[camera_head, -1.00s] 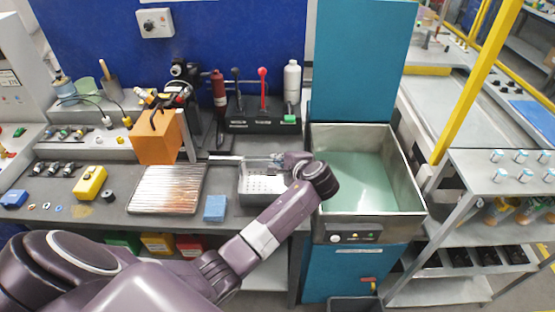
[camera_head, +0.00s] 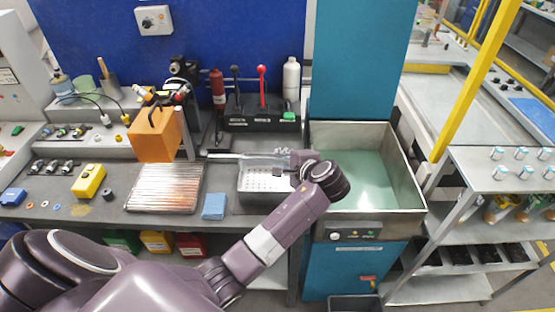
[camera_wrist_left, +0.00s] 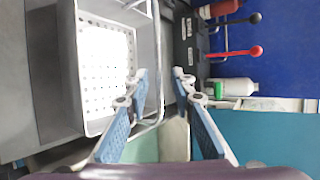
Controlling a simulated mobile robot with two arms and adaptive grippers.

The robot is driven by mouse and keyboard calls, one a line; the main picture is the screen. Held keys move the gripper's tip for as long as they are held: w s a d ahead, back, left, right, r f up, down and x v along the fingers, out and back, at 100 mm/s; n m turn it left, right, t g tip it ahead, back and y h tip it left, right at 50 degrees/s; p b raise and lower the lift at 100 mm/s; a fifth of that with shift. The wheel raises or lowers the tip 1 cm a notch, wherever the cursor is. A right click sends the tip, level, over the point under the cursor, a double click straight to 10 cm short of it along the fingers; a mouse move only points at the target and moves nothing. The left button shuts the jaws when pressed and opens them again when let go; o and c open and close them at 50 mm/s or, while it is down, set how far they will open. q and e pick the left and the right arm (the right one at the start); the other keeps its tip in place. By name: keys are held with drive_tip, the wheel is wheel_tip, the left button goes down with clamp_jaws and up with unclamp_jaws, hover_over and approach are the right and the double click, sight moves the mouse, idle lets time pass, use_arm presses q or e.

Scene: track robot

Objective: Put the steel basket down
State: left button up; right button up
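The steel basket (camera_head: 262,196) sits upright on the grey bench, just left of the sink-like tank (camera_head: 407,195). In the left wrist view the perforated basket (camera_wrist_left: 68,60) fills the left side, with its wire handle (camera_wrist_left: 158,45) raised along its near side. My left gripper (camera_head: 281,170) is over the basket's right end. In the wrist view its blue-padded fingers (camera_wrist_left: 161,74) are spread apart, with the handle passing around the gap between their tips. I cannot tell whether a finger touches the handle. Part of the basket is hidden behind my left wrist. My right gripper is not in view.
A ribbed metal tray (camera_head: 165,188) and a blue block (camera_head: 214,206) lie left of the basket. A black stand with levers (camera_head: 262,122) and a white bottle (camera_head: 291,80) stand behind it. The tank's steel wall is close on the right.

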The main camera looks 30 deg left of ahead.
use_arm(q)
drive_tip(key=b+v, duration=0.1)
drive_tip(key=v, duration=0.7)
